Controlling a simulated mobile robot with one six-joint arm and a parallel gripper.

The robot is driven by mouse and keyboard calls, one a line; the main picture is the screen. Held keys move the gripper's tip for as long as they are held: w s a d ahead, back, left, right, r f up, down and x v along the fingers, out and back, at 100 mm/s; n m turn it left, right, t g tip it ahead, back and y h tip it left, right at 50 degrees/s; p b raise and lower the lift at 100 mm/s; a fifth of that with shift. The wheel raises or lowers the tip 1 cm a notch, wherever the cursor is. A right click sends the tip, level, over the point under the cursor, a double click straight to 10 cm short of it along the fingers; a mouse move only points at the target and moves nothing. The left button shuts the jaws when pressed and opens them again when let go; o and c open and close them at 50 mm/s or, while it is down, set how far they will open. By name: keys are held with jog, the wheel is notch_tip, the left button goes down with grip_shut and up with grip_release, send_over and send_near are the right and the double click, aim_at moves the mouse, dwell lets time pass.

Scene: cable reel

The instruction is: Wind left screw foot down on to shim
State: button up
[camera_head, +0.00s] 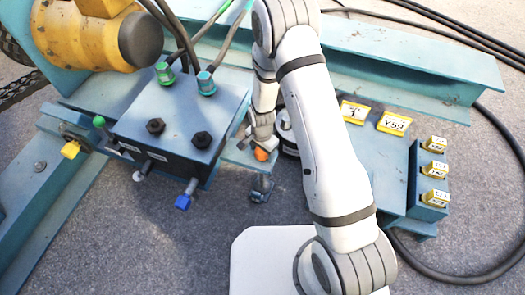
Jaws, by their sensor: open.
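My gripper (259,143) points down beside the right side of the blue box, partly behind my own forearm. Its jaws are open, around or just above a small orange piece (261,155); I cannot tell whether they touch it. The orange piece sits over a blue plate, and I cannot tell whether it is the head of the left screw foot. A small dark blue fitting (261,188) stands just in front of it. No shim can be made out at this size, and the contact under the foot is hidden.
The blue box (170,125) with cables and dark bolts stands left of my gripper. A blue-tipped fitting (183,202) juts from its front. A yellow motor (90,35) is behind. Yellow tags (394,123) and a block with yellow labels (432,175) are right. A black cable (465,275) lies right.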

notch_tip(320, 180, up, 8)
jog(key=p, duration=0.2)
jog(key=shift+f+p, duration=0.1)
jog(key=shift+p, duration=0.3)
